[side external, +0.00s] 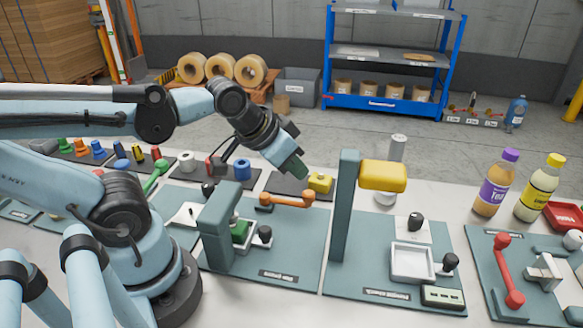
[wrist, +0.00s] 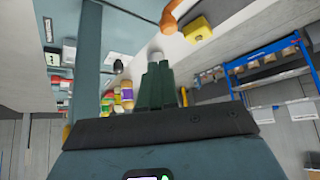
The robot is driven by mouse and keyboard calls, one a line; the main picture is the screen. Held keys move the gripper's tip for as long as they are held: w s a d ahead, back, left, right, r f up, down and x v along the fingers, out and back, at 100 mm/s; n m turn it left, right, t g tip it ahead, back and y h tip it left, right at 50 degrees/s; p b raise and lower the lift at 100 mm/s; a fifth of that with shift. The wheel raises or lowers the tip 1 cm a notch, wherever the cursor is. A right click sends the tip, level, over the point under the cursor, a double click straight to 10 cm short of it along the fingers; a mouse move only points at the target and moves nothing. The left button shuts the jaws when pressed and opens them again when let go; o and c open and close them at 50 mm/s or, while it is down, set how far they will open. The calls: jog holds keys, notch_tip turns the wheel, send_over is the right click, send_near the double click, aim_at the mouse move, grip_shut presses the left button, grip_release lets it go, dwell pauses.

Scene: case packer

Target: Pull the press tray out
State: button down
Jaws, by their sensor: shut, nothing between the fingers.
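A white square tray (side external: 411,262) with a black knob (side external: 450,261) sits on a grey-green base plate (side external: 350,283), below and in front of a post (side external: 346,205) with a yellow head (side external: 382,176). Left of it, another station has a thick upright (side external: 218,228), an orange lever (side external: 287,200) and a green block (side external: 241,233) beside a black knob (side external: 264,234). The labels are too small to tell which is the press. My gripper (side external: 297,170) is shut and empty, high above the table behind the orange lever, apart from both knobs. Its closed fingers show in the wrist view (wrist: 160,78).
A yellow block (side external: 320,182) lies on a dark pad near my gripper. A red-handled fixture (side external: 509,270) and two bottles (side external: 495,182) stand at the right. Coloured pegs (side external: 98,148) stand at the left. A blue rack (side external: 385,102) is behind the table.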

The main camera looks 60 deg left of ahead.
aim_at(265, 229)
jog(key=c, duration=1.8)
grip_release()
jog(key=shift+o, duration=2.5)
jog(key=shift+s+f+m+g, duration=0.1)
jog(key=shift+s+m+g, duration=0.35)
jog(key=shift+g, duration=0.15)
jog(key=o, duration=0.5)
jog(key=s+m+g, duration=0.2)
jog(key=s+g, duration=0.1)
jog(key=s+r+m+g, duration=0.1)
jog(key=s+g, duration=0.1)
jog(key=shift+s+d, duration=0.15)
jog(key=shift+d, duration=0.1)
jog(key=shift+c, duration=0.2)
jog(key=shift+m+g, duration=0.35)
jog(key=shift+g, duration=0.15)
jog(key=shift+s+f, duration=0.15)
jog(key=shift+f, duration=1.75)
jog(key=shift+s+f, duration=0.2)
jog(key=shift+f, duration=1.75)
jog(key=shift+s+f, duration=0.15)
jog(key=shift+f, duration=1.75)
grip_shut()
